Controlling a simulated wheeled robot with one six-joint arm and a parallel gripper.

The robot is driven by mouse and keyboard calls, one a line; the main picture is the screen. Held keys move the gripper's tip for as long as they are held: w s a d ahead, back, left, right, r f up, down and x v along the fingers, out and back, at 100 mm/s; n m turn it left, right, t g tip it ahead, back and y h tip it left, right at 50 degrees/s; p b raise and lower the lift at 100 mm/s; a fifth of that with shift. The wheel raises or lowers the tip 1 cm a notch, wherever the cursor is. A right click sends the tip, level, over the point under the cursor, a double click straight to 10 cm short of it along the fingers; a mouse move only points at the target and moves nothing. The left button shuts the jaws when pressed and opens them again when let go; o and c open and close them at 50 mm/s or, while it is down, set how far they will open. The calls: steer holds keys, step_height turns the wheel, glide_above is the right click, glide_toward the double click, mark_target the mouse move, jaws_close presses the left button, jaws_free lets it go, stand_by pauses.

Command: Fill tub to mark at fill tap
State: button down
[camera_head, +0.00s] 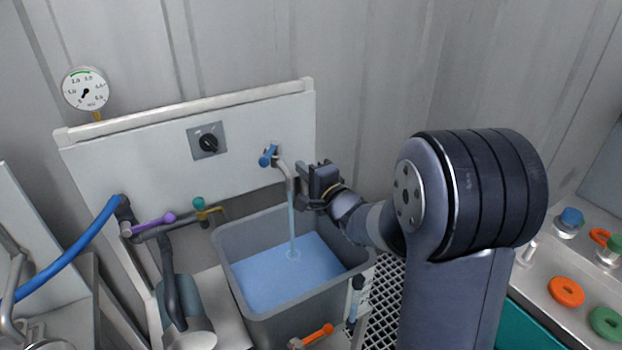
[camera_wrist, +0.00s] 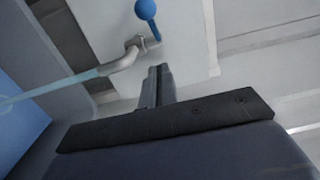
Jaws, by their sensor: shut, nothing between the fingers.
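The grey tub (camera_head: 318,299) stands below the fill tap (camera_head: 283,172). A stream of water runs from the tap's spout into the tub, and blue water (camera_head: 285,273) covers its floor to some depth. I cannot make out a fill mark. The tap has a blue handle (camera_head: 268,156). In the wrist view the tap (camera_wrist: 128,54), its blue ball-ended handle (camera_wrist: 146,12) and the stream show at upper left. My gripper (camera_head: 312,186) is shut and empty, just right of the spout. Its fingers also show in the wrist view (camera_wrist: 158,84), apart from the tap.
A black rotary knob (camera_head: 208,142) is on the back panel, with a pressure gauge (camera_head: 86,90) at upper left. Purple (camera_head: 153,223), teal (camera_head: 199,204) and orange (camera_head: 318,334) handles surround the tub. A blue hose (camera_head: 70,255) runs at left. A bench with coloured rings (camera_head: 566,291) is at right.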

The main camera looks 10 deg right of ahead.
mark_target(272, 154)
steer(key=w+a, duration=0.4)
steer(key=shift+w+a, duration=0.3)
steer(key=shift+a, duration=0.4)
steer(key=shift+a+f+h+b, duration=0.15)
steer(key=shift+h+b, duration=0.15)
steer(key=shift+b, duration=0.15)
